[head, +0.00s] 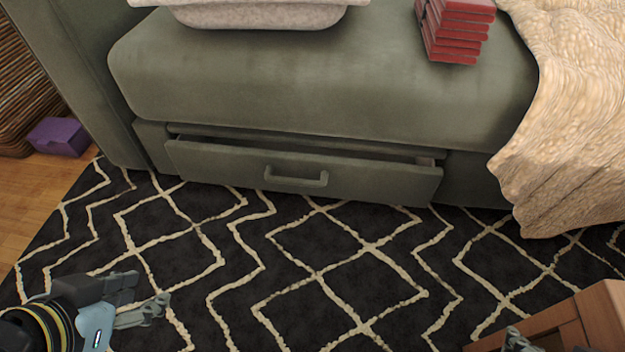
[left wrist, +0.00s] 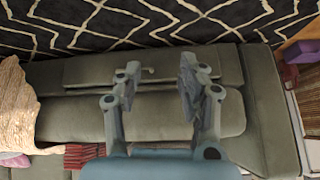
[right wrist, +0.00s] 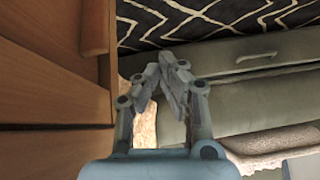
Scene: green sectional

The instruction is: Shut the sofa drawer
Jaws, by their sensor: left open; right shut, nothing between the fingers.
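The sofa drawer (head: 230,167) is a grey-green front low in the green sofa (head: 320,85), with a bar handle (head: 296,178). It stands partly open, with a dark gap along its top edge. It also shows in the left wrist view (left wrist: 165,68) and the right wrist view. My left gripper (head: 148,298) is open and empty over the rug at the lower left, apart from the drawer. My right gripper (right wrist: 170,70) is shut and empty; only its tip shows at the bottom right edge of the head view.
A wooden piece of furniture (head: 570,325) stands at the lower right, close to my right gripper. A cream blanket (head: 570,130) hangs off the sofa's right side. Red books (head: 455,30) and a light basket lie on the seat. A purple box (head: 58,137) sits at left. The patterned rug before the drawer is clear.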

